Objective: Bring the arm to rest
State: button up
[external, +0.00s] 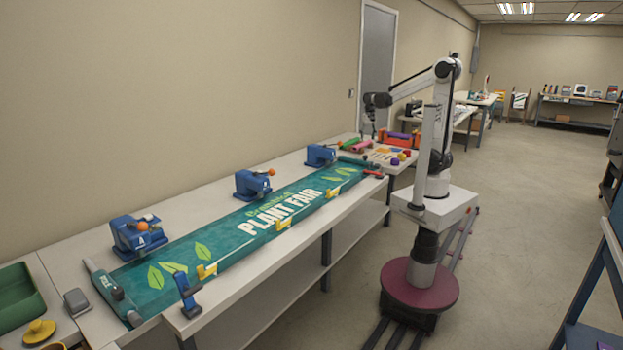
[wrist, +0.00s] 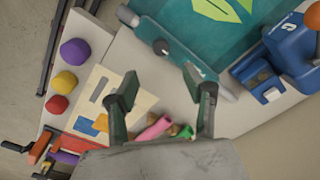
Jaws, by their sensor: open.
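My arm stands on its rail beside the long workbench in the external view, bent over with its end hanging down. My gripper (external: 374,130) is above the far end of the bench. In the wrist view my gripper (wrist: 163,92) is open, its two dark fingers wide apart with nothing between them. The fingertips point toward the grey end bar (wrist: 172,48) of the green Plant Fair banner (external: 270,220). The banner lies flat along the bench, and its edge also shows in the wrist view (wrist: 185,15).
Several blue clamp devices (external: 252,184) line the wall side of the bench. Yellow clips (external: 283,223) sit on its front edge. Purple (wrist: 75,52), yellow (wrist: 65,82) and red (wrist: 57,104) round things lie near the far end. A pink roll (wrist: 153,129) lies below the gripper. Floor (external: 520,230) right is clear.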

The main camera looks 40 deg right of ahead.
jog(key=s+n+t, duration=0.5)
jog(key=s+t, duration=0.1)
jog(key=s, duration=0.8)
jog(key=shift+s+r+t, duration=0.25)
jog(key=shift+r+t, duration=0.05)
jog(key=shift+t, duration=0.1)
